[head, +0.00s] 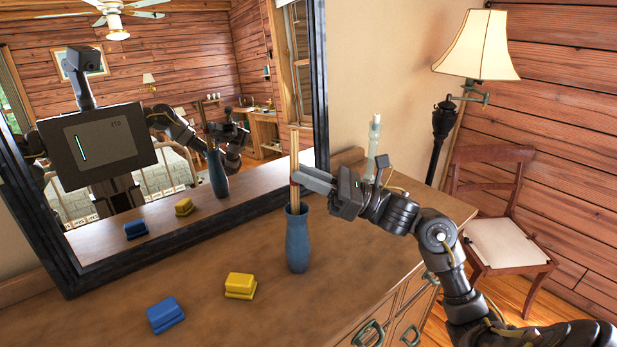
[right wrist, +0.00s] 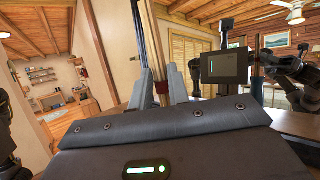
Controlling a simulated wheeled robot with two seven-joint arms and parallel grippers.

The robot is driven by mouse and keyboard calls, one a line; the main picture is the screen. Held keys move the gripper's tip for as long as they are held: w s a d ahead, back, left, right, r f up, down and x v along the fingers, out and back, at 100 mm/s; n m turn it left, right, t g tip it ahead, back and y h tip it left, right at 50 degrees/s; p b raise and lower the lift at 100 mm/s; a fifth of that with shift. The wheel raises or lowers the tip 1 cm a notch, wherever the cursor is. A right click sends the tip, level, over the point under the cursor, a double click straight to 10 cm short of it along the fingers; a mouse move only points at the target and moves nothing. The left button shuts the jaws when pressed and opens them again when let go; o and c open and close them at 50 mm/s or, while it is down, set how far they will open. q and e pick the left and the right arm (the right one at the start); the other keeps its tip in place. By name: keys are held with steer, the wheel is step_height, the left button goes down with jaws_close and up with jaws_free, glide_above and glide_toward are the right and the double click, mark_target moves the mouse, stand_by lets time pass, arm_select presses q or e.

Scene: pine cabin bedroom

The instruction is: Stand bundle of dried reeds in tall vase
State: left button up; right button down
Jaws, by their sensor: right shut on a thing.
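The bundle of dried reeds (head: 294,146) is a thin, upright, tan bundle. The tall vase (head: 298,245) is blue and stands upright on the dresser top, near the mirror. My right gripper (head: 300,181) is shut on the bundle above the vase, reaching in from the right. The reeds' lower part runs down to the vase mouth and appears to enter it; the lower end is hidden. In the right wrist view, the two fingers (right wrist: 158,82) stand on either side of a dark red band. My left gripper is not in view.
A yellow block-like item (head: 240,285) and a blue one (head: 165,314) lie left of the vase on the dresser (head: 225,325). A pale candlestick-like object (head: 374,140) stands behind my right wrist. The large mirror (head: 200,180) backs the dresser. A lamp (head: 478,50) and chair (head: 500,240) are at right.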

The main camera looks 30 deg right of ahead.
steer(key=c, duration=1.3)
jaws_free()
steer(key=shift+o, duration=0.2)
arm_select(q)
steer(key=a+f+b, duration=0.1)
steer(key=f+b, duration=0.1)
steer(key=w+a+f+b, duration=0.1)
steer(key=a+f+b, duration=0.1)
steer(key=b, duration=0.1)
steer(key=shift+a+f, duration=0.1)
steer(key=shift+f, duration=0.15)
arm_select(e)
steer(key=v, duration=1.1)
